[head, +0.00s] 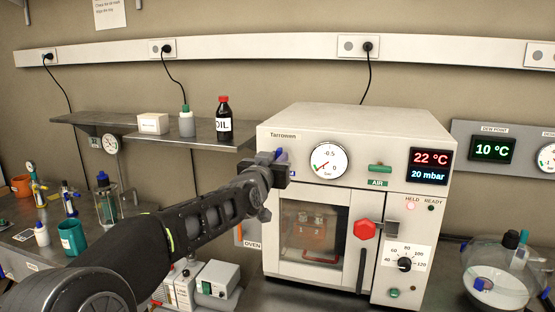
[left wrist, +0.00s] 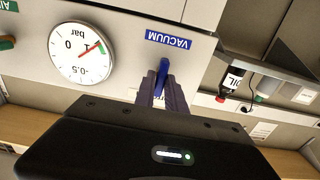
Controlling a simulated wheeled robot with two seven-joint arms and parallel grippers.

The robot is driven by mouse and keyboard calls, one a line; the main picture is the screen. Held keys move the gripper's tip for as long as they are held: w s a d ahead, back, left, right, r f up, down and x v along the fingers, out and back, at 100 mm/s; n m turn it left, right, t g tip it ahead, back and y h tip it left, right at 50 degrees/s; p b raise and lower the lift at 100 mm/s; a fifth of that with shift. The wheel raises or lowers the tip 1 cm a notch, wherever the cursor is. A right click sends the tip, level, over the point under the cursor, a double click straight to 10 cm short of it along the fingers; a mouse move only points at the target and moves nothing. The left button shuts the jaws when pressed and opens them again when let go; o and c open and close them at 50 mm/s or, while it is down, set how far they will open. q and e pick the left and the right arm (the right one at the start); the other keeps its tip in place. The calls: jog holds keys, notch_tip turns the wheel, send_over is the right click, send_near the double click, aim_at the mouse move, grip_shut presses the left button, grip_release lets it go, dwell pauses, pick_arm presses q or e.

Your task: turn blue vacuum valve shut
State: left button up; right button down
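The blue vacuum valve handle (left wrist: 161,76) is on the oven's front, below the blue VACUUM label (left wrist: 168,39) in the upside-down left wrist view. My left gripper (left wrist: 163,88) has its two dark fingers close on either side of the handle, with the blue lever between them. In the head view my left gripper (head: 278,170) is at the upper left of the white oven (head: 360,125), and only a bit of blue valve (head: 280,154) shows past it. My right gripper is not in view.
A round pressure gauge (head: 328,160) sits right of the valve, its needle in the green part. A green AIR valve (head: 379,169) and a display (head: 429,166) reading 22 °C and 20 mbar are further right. The red door knob (head: 365,230) sticks out below.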

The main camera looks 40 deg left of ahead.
pick_arm(q)
grip_shut()
jog(key=shift+m, duration=0.4)
jog(key=m+p, duration=0.1)
jog(key=m, duration=0.4)
jog(key=m+p, duration=0.2)
jog(key=m, duration=0.4)
jog(key=m+p, duration=0.2)
jog(key=m, duration=0.4)
jog(key=shift+w+d+f, duration=0.1)
jog(key=shift+d+f, duration=0.2)
dwell(0.4)
jog(key=shift+o, duration=2.4)
grip_release()
